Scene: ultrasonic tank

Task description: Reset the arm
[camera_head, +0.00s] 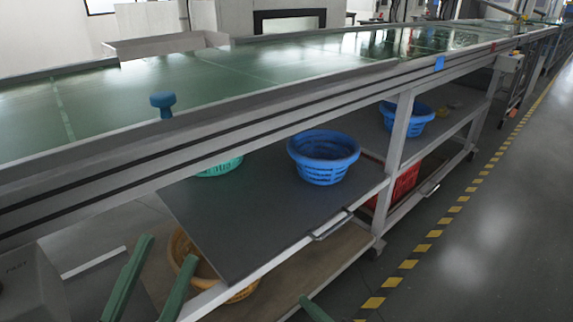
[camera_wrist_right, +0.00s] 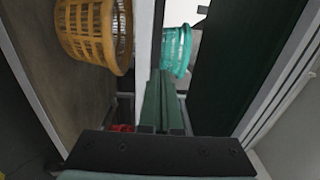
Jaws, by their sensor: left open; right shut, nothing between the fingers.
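My left gripper (camera_head: 168,250) shows at the lower left of the head view. Its two green fingers are apart and nothing is between them, in front of the lower shelves. My right gripper (camera_head: 311,305) shows only as a green tip at the bottom edge of the head view. In the right wrist view my right gripper (camera_wrist_right: 163,88) has its green fingers together with nothing held. A teal basket (camera_wrist_right: 176,50) and an orange basket (camera_wrist_right: 94,32) appear beyond the fingers there, apart from them.
A long bench with a green top (camera_head: 200,90) crosses the head view. Its dark shelf (camera_head: 260,225) carries a blue basket (camera_head: 324,160) and the teal basket. Another blue basket (camera_head: 408,122) and a red basket (camera_head: 400,185) are farther right. The floor at right is clear.

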